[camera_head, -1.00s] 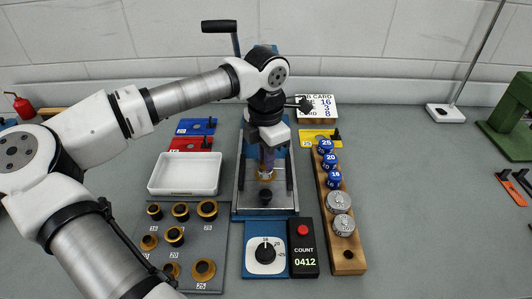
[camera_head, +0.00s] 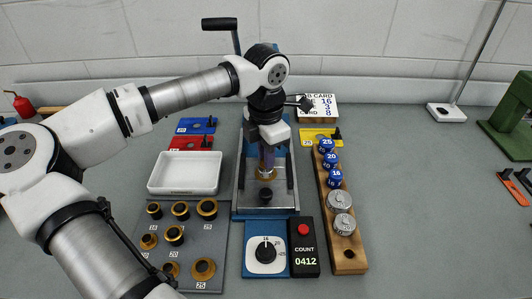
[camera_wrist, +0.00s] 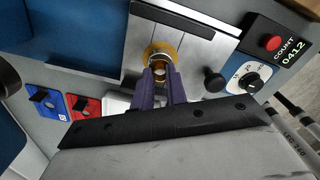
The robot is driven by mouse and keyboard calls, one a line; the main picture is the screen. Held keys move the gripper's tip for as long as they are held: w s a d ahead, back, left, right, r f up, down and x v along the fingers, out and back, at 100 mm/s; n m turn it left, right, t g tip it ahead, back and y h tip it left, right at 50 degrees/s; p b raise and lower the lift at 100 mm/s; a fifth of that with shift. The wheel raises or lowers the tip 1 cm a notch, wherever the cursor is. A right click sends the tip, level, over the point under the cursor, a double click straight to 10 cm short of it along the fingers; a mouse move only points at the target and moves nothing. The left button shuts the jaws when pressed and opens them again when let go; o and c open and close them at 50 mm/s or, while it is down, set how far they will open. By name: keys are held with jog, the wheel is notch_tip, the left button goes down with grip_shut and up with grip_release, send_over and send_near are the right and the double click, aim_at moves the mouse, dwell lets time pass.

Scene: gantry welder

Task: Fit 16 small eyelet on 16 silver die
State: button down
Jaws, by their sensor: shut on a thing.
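My gripper (camera_head: 266,160) is over the blue press (camera_head: 240,190). In the wrist view its purple fingers (camera_wrist: 161,74) are shut on a small gold eyelet (camera_wrist: 158,52) at the press's centre. The eyelet also shows below the fingers in the head view (camera_head: 265,176). I cannot tell whether it touches a die beneath it, as the fingers hide the spot. Two silver dies (camera_head: 339,202) stand on the wooden rack (camera_head: 350,267), with an empty hole at its near end. Blue dies (camera_head: 335,178) marked 25, 20 and 16 stand farther back.
A grey board (camera_head: 213,272) with gold eyelets lies left of the press, with a white tray (camera_head: 185,188) behind it. A dial box (camera_head: 265,268) and a counter reading 0412 (camera_head: 304,262) stand in front. A job card (camera_head: 318,106) stands behind right.

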jog(key=shift+f+b, duration=0.55)
jog(key=c, duration=1.3)
grip_release()
